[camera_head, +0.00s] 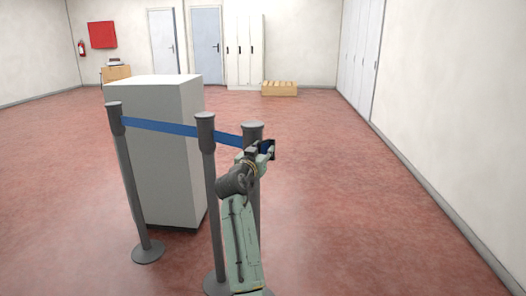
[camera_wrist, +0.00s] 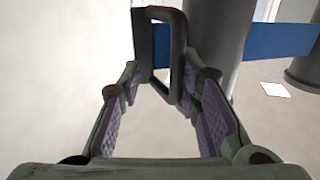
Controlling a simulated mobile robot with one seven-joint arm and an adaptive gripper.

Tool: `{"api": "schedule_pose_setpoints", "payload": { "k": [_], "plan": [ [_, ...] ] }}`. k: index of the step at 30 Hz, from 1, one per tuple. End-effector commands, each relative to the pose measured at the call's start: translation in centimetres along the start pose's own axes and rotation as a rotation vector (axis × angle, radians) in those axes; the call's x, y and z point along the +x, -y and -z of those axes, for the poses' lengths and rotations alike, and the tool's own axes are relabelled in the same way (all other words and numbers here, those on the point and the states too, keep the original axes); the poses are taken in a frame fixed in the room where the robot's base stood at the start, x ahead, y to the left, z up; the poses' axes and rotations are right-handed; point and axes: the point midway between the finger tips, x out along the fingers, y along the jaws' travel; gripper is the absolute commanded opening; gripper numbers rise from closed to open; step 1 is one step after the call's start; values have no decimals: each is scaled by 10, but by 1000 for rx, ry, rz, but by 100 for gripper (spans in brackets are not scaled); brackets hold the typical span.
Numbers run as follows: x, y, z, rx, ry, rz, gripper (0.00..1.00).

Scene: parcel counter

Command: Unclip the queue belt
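The blue queue belt (camera_head: 160,127) runs between grey posts, from the left post (camera_head: 128,180) past the middle post (camera_head: 208,170) to the right post (camera_head: 253,132). My gripper (camera_head: 264,152) is at the top of the right post. The clip (camera_head: 269,147) also shows at the gripper's end in the head view. Behind it are the post (camera_wrist: 222,40) and the belt (camera_wrist: 275,42). Whether the clip is seated on the post is hidden.
A tall pale grey block (camera_head: 165,150) stands just behind the belt on the left. The red floor (camera_head: 350,200) to the right is clear up to the white wall (camera_head: 460,120).

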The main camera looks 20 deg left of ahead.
Motion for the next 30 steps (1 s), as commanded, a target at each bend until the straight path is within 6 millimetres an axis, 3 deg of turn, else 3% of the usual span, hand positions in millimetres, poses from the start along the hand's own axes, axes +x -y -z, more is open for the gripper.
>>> {"api": "schedule_pose_setpoints", "payload": {
  "k": [8, 21, 30],
  "plan": [
    [-17, 0, -1, -1, -1, 0, 30],
    [-104, 0, -1, -1, 0, 1, 30],
    [-120, 0, -1, 0, 1, -1, 30]
  ]
}}
